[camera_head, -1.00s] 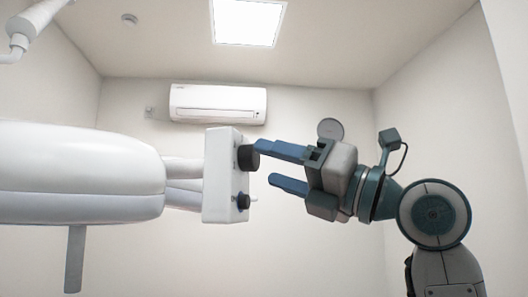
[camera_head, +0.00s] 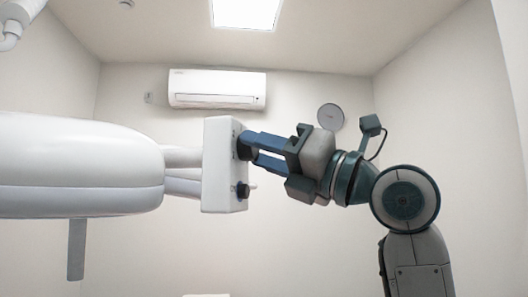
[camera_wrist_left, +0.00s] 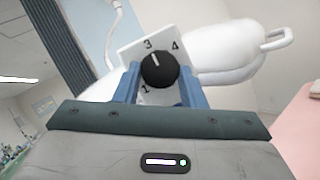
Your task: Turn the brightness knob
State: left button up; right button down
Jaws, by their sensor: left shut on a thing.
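The upper black knob (camera_head: 242,147) sits on the white control panel (camera_head: 222,165) at the end of the white lamp head. In the left wrist view the round black knob (camera_wrist_left: 160,71) has a white pointer line aimed up, near the printed 3. A 4 and a 1 also show on the panel. My left gripper (camera_head: 252,149) is shut on this knob. Its blue fingers hold it from both sides, and they hide part of the dial. My right gripper is in neither view.
A second, smaller black knob (camera_head: 242,190) sits lower on the same panel, just below my fingers. The white lamp head (camera_head: 80,170) fills the left side. An air conditioner (camera_head: 217,88) hangs on the back wall. The space right of the panel is clear around my arm.

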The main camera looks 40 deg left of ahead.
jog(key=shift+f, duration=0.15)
